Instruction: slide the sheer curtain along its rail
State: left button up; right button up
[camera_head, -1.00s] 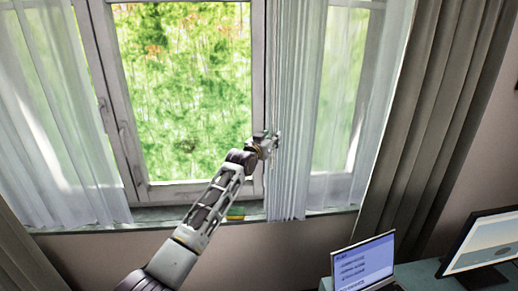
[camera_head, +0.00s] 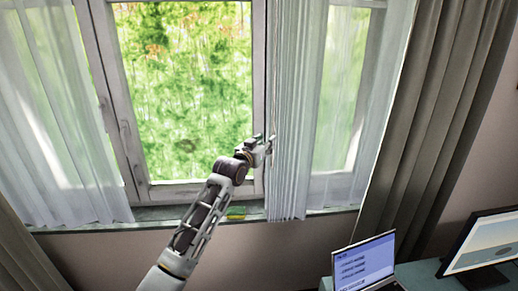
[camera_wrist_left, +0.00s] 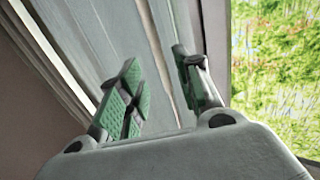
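The right-hand sheer curtain (camera_head: 290,120) hangs in tight folds at its left edge, with a thinner, flatter part to its right. Another sheer curtain (camera_head: 55,120) hangs at the far left. My left gripper (camera_head: 267,146) is beside the left edge of the bunched folds. In the left wrist view my left gripper (camera_wrist_left: 158,64) has its two green-padded fingers apart, with nothing visibly pinched between them. Pale folds of the curtain (camera_wrist_left: 95,40) show beyond the fingers. The rail is out of view. My right gripper is not in view.
The window (camera_head: 185,90) with its grey frame stands behind the curtains, above a sill (camera_head: 170,212) with a small green and yellow item (camera_head: 236,213). A thick brown drape (camera_head: 425,110) hangs at right. A laptop (camera_head: 363,264) and monitor (camera_head: 488,245) stand at lower right.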

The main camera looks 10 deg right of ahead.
pick_arm(q)
jog(key=shift+v, duration=2.25)
